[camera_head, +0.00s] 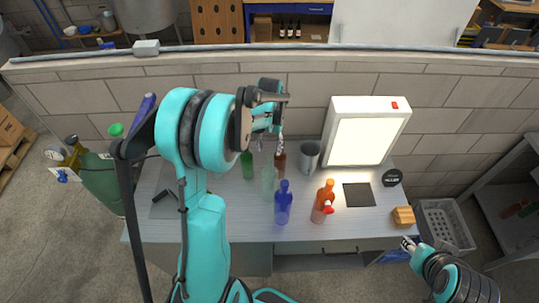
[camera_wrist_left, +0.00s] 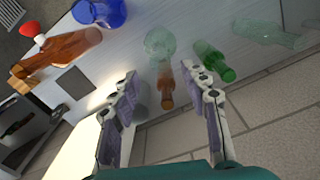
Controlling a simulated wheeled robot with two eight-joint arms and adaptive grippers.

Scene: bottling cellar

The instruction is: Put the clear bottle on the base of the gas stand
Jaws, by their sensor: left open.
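A pale, see-through greenish bottle (camera_head: 268,181) stands on the bench between the green and blue bottles; it also shows in the left wrist view (camera_wrist_left: 160,42). A second pale glass shape (camera_wrist_left: 268,33) shows at the upper right of that view; I cannot tell which is the clear bottle. My left gripper (camera_head: 268,136) is open and empty above the back of the bench, its fingers framing a brown bottle (camera_wrist_left: 166,88). A grey plate (camera_head: 163,207), possibly the gas stand's base, lies at the bench's left, partly behind my arm. My right gripper (camera_head: 408,243) is low at right.
A green bottle (camera_head: 247,164), blue bottle (camera_head: 283,204), orange bottle with red stopper (camera_head: 322,203) and grey cup (camera_head: 309,155) crowd the bench's middle. A lit box (camera_head: 366,140) stands at the back. A black mat (camera_head: 358,194) and wooden block (camera_head: 403,215) are at right.

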